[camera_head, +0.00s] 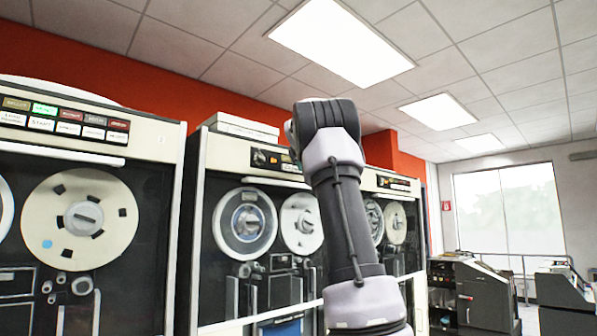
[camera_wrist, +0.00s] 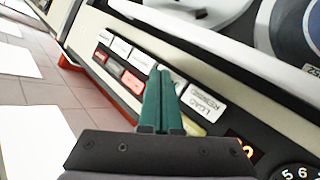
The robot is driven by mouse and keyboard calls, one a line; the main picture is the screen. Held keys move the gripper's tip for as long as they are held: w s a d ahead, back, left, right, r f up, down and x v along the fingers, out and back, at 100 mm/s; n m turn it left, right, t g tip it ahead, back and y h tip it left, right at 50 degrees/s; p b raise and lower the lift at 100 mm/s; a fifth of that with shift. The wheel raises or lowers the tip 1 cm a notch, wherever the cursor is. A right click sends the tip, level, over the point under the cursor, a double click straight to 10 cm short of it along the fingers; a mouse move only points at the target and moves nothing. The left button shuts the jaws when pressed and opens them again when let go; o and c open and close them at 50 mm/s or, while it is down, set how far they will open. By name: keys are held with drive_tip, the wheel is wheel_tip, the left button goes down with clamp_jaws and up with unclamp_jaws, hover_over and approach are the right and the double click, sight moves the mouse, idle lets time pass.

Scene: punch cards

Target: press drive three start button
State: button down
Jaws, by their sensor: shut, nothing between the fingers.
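In the wrist view, my gripper (camera_wrist: 158,78) has its green fingers together and empty, over a slanted drive control panel (camera_wrist: 212,135). The panel appears upside down there. The white "LOAD REWIND" button (camera_wrist: 203,101) is just right of the fingertips. The pale button beside it is mostly hidden behind the fingers, so its label is unreadable; I cannot tell whether the tips touch it. An orange lit digit (camera_wrist: 243,148) is partly cut off by the gripper. In the head view, my arm hides part of the middle tape drive (camera_head: 200,240), and my fingertips do not show.
A left tape drive (camera_head: 150,240) has a button panel (camera_head: 68,121) with one green-lit indicator. Another drive (camera_head: 395,183) stands right of my arm. A dark grey machine (camera_head: 487,290) stands farther right.

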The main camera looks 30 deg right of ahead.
drive_tip(key=shift+w, duration=0.25)
drive_tip(key=shift+s, duration=0.1)
idle(0.3)
drive_tip(key=shift+s+d, duration=0.2)
drive_tip(key=shift+s, duration=0.65)
drive_tip(key=shift+s+d, duration=0.2)
drive_tip(key=shift+s, duration=0.6)
drive_tip(key=shift+s+d, duration=0.15)
drive_tip(key=shift+s, duration=0.7)
drive_tip(key=shift+s+d, duration=0.2)
drive_tip(key=shift+s, duration=0.6)
drive_tip(key=s+a+f+m+g+y, duration=0.2)
drive_tip(key=s+a+f+y, duration=0.2)
drive_tip(key=s+a+f, duration=1.1)
drive_tip(key=s+a+f+m+g+y, duration=0.1)
drive_tip(key=s+a+f+g+y, duration=0.2)
drive_tip(key=s+a+f, duration=1.2)
drive_tip(key=s+f+y, duration=0.2)
drive_tip(key=s+f, duration=0.2)
drive_tip(key=s, duration=0.1)
drive_tip(key=shift+a+m, duration=0.2)
drive_tip(key=shift+m, duration=0.2)
